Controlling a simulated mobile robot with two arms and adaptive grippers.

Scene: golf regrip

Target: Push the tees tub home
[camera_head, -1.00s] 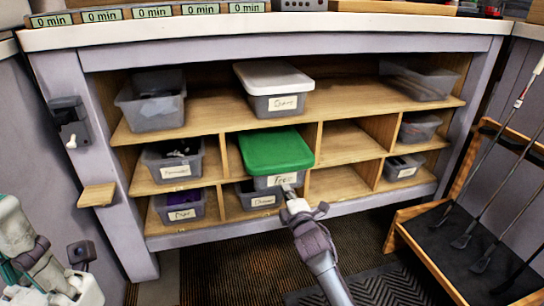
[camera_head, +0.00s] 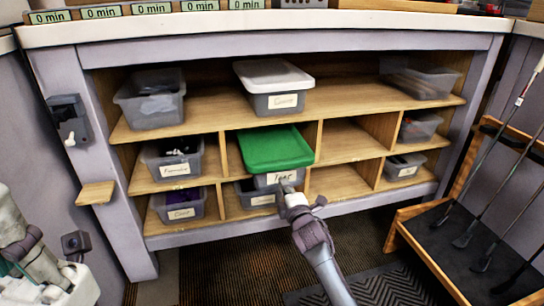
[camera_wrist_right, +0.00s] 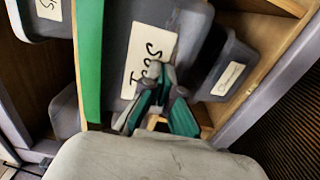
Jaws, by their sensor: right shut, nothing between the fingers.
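The tees tub (camera_head: 282,178) is a grey tub with a green lid (camera_head: 277,150) and a white label reading "Tees". It sits in the middle row of the shelf unit, and its front end is at the front of its compartment. My right gripper (camera_head: 288,187) is shut and empty, with its fingertips at the tub's front, just below the label. In the right wrist view the closed fingers (camera_wrist_right: 162,78) overlap the edge of the tub's label (camera_wrist_right: 146,60); contact looks likely but is hard to confirm.
A white-lidded tub (camera_head: 277,87) stands on the shelf above, and another grey tub (camera_head: 256,194) sits below. The compartment to the right (camera_head: 345,143) is empty. A golf club rack (camera_head: 455,235) stands at the right.

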